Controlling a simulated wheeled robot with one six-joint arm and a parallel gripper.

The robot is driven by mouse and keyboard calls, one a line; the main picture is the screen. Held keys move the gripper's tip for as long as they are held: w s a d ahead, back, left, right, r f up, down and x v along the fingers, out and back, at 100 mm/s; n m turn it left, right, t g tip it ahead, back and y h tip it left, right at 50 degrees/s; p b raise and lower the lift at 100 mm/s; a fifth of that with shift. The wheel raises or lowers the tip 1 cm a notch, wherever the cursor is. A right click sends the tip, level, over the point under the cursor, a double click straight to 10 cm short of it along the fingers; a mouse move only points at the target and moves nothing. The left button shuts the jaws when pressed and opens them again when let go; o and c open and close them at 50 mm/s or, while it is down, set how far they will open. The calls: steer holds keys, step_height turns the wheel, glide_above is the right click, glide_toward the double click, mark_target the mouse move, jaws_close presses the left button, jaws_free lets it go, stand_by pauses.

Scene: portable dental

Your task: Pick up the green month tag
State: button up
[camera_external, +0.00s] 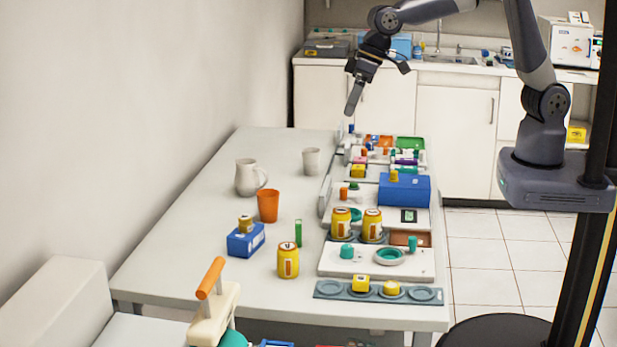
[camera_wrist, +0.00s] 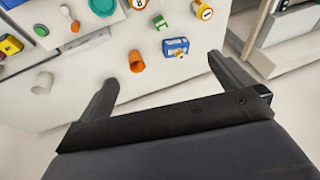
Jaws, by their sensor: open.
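A small upright green tag (camera_external: 298,233) stands on the white table, just right of and behind a yellow can (camera_external: 288,261). In the wrist view the green tag (camera_wrist: 159,22) is near the top, between the orange cup and the can; any marking on it is too small to read. My gripper (camera_external: 354,97) is high above the far end of the table, well away from the tag, pointing down. In the wrist view its two fingers (camera_wrist: 162,68) are spread apart with nothing held between them.
Around the tag stand a blue box (camera_external: 245,240) with a yellow item on top, an orange cup (camera_external: 268,206), a white mug (camera_external: 248,178) and a white cup (camera_external: 311,161). Trays with cans and small parts fill the table's right side. The left front tabletop is clear.

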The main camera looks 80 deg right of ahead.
steer(key=shift+c, duration=0.3)
steer(key=c, duration=1.3)
steer(key=shift+o, duration=0.2)
steer(key=m+g+y+b, duration=0.6)
steer(key=m+y+b, duration=0.4)
steer(key=m+b, duration=0.8)
glide_above(298, 237)
steer(key=d+b, duration=0.2)
steer(key=d, duration=0.1)
steer(key=f+n, duration=0.1)
steer(key=f, duration=1)
steer(key=f+n, duration=0.1)
steer(key=f, duration=1)
steer(key=shift+a+f, duration=0.2)
steer(key=shift+f, duration=0.1)
steer(key=shift+w+d+f+y+b, duration=0.1)
steer(key=shift+w+f+y+b, duration=0.15)
steer(key=shift+y+b, duration=0.35)
steer(key=shift+f+m, duration=0.3)
steer(key=shift+f, duration=1.3)
steer(key=f, duration=0.4)
steer(key=shift+s+a, duration=0.15)
steer(key=shift+a, duration=0.1)
steer(key=shift+x, duration=1.1)
